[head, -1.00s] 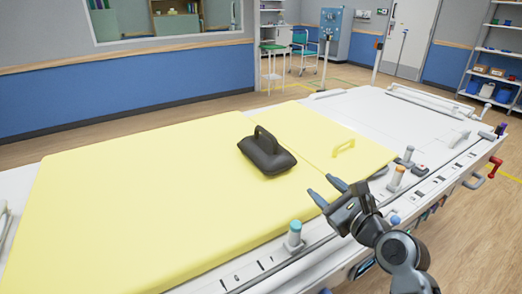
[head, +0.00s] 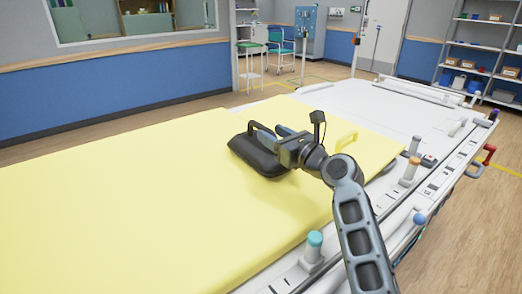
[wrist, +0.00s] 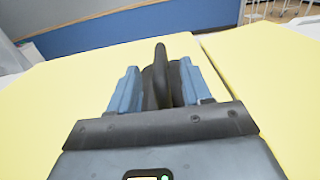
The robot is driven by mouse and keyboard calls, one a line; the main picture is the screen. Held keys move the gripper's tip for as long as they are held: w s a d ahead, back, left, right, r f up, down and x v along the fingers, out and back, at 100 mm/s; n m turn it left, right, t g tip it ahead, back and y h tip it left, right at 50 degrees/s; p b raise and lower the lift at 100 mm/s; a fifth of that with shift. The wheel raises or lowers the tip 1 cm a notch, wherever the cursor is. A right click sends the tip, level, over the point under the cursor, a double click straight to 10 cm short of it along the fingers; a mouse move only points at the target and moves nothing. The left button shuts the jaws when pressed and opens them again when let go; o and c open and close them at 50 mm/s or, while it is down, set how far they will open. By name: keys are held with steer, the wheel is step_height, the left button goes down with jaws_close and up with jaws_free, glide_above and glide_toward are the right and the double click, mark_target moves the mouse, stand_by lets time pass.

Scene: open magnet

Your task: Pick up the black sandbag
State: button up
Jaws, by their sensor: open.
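The black sandbag (head: 254,153) lies on the yellow mattress (head: 120,190) of the long table, with its loop handle standing up on top. My gripper (head: 283,134) is at the right side of the sandbag, low over it, with its fingers pointing at the handle. In the wrist view my gripper (wrist: 154,90) is open, and the sandbag's handle (wrist: 160,75) stands between the two blue fingers. A gap shows between the handle and at least the left finger. The sandbag's right part is hidden behind my gripper in the head view.
Posts with a teal knob (head: 315,238) and an orange knob (head: 412,165) stand along the table's near edge. The mattress left of the sandbag is clear.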

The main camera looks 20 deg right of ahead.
steer(key=shift+x, duration=1.55)
jaws_close()
steer(key=shift+r, duration=0.3)
